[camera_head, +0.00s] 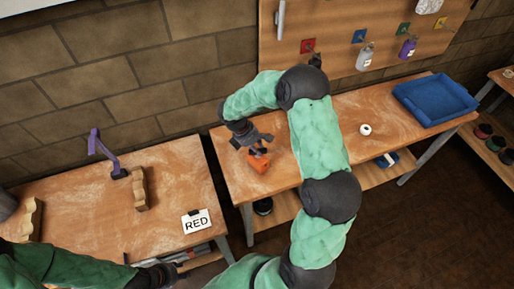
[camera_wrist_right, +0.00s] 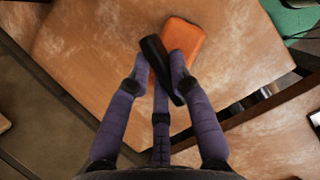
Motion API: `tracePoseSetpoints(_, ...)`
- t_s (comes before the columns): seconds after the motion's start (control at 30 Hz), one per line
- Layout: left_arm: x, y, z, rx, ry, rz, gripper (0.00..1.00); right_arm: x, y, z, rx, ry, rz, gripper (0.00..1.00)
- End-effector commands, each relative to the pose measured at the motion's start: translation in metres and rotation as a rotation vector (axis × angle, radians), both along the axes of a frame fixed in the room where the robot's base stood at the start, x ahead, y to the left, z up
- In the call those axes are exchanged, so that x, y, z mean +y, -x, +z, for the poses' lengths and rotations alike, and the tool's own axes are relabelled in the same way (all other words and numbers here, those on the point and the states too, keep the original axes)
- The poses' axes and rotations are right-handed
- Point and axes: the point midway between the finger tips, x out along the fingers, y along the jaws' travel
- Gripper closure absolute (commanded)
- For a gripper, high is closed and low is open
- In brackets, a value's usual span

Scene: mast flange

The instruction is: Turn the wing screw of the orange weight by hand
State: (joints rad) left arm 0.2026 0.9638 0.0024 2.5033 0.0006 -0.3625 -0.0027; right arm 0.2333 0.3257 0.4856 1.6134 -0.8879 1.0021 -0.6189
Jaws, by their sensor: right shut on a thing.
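The orange weight (camera_head: 259,163) is at the left part of the middle table, just below my right gripper (camera_head: 250,142). In the right wrist view the orange weight (camera_wrist_right: 186,38) is a rounded block beyond the fingertips. A black bar-shaped piece, which looks like its wing screw (camera_wrist_right: 158,66), lies across between the purple fingers of my right gripper (camera_wrist_right: 162,66). The fingers are shut on it. The weight's underside is hidden. My left gripper (camera_head: 163,274) is low at the bottom of the head view, away from the weight; its fingers are not clear.
A RED card (camera_head: 196,221), a wooden block (camera_head: 139,188) and a purple stand (camera_head: 105,152) are on the left table. A white roll (camera_head: 365,129) and a blue tray (camera_head: 434,99) are on the middle table. A gap separates the two tables.

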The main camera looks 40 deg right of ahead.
Motion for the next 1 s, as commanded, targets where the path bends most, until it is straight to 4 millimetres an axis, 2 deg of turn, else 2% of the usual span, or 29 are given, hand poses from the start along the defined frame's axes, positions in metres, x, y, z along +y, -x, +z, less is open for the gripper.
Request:
tracePoseSetpoints(0.17, 0.0, 0.0, 0.0, 0.0, 0.0, 0.0, 0.61, 0.0, -0.001, 0.001, -0.002, 0.001, 0.0, 1.0)
tracePoseSetpoints(0.2, 0.0, 0.0, 0.0, 0.0, 0.0, 0.0, 0.61, 0.0, -0.001, 0.001, -0.002, 0.001, 0.0, 0.73)
tracePoseSetpoints(0.27, 0.0, 0.0, 0.0, 0.0, 0.0, 0.0, 0.61, 0.0, -0.001, 0.001, -0.002, 0.001, 0.0, 0.56)
tracePoseSetpoints(0.3, 0.0, 0.0, 0.0, 0.0, 0.0, 0.0, 0.61, 0.0, -0.001, 0.001, -0.002, 0.001, 0.0, 0.54)
tracePoseSetpoints(0.67, 0.0, 0.0, 0.0, 0.0, 0.0, 0.0, 0.61, 0.001, -0.001, 0.003, -0.001, 0.0, 0.0, 0.54)
tracePoseSetpoints(0.83, 0.0, 0.0, 0.0, 0.0, 0.0, 0.0, 0.61, 0.008, -0.006, 0.021, -0.004, 0.0, 0.002, 0.54)
tracePoseSetpoints(1.0, 0.0, 0.0, 0.0, 0.0, 0.0, 0.0, 0.61, 0.018, -0.013, 0.053, -0.006, 0.001, 0.001, 0.54)
